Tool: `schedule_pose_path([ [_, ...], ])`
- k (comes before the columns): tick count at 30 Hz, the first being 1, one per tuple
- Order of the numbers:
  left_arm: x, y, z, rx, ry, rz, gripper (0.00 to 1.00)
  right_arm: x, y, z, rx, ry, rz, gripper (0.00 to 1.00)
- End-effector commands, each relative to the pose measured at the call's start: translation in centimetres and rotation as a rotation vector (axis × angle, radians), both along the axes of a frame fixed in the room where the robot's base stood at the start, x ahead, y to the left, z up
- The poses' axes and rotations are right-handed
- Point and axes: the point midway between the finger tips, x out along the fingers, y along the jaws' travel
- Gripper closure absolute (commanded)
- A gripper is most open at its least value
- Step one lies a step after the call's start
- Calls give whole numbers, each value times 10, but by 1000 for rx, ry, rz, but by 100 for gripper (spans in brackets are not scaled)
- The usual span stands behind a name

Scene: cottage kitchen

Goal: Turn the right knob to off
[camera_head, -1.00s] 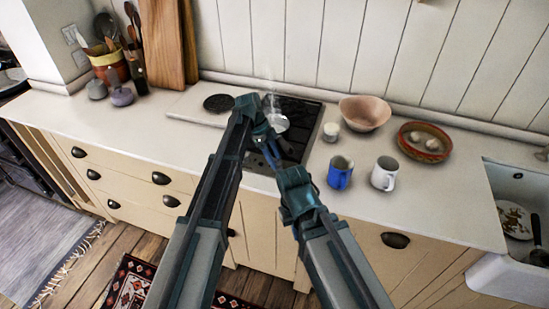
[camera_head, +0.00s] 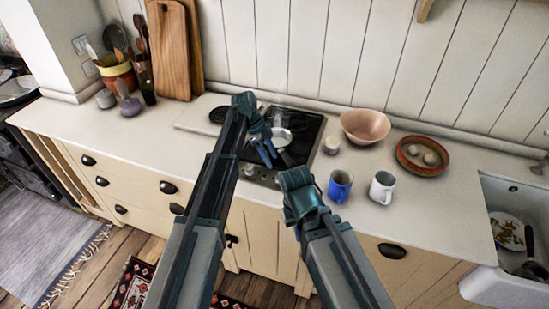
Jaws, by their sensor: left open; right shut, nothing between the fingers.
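The black hob (camera_head: 312,123) is set in the counter, with a light metal pan (camera_head: 283,136) on it. Small knobs (camera_head: 263,176) show on the front panel below the hob. The right end of that row is close to my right wrist and partly hidden, so I cannot tell where the right knob points. My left gripper (camera_head: 264,152) is open above the front of the hob, with blue fingers pointing down. My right gripper (camera_head: 295,179) is shut and empty, in front of the hob's right side; its fingertips are largely hidden by its own wrist.
A blue mug (camera_head: 340,187), a white mug (camera_head: 382,187), a small white jar (camera_head: 332,145) and a pink bowl (camera_head: 366,125) stand right of the hob. A brown dish (camera_head: 422,156) is farther right, before the sink (camera_head: 511,287). The counter left of the hob is mostly clear.

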Motion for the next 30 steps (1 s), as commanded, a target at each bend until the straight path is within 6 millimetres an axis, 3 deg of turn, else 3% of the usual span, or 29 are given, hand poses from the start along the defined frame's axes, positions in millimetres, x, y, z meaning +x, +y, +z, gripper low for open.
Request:
schedule_pose_path([
  [1,2,3,16,0,0,1,48,0,0,16,0,0,0,100],
  [3,3,7,27,0,0,1,48,0,0,27,0,0,0,100],
  [12,8,22,61,1,-1,0,48,0,0,61,1,0,-5,100],
  [30,7,24,61,2,1,4,48,0,0,62,1,0,-7,100],
])
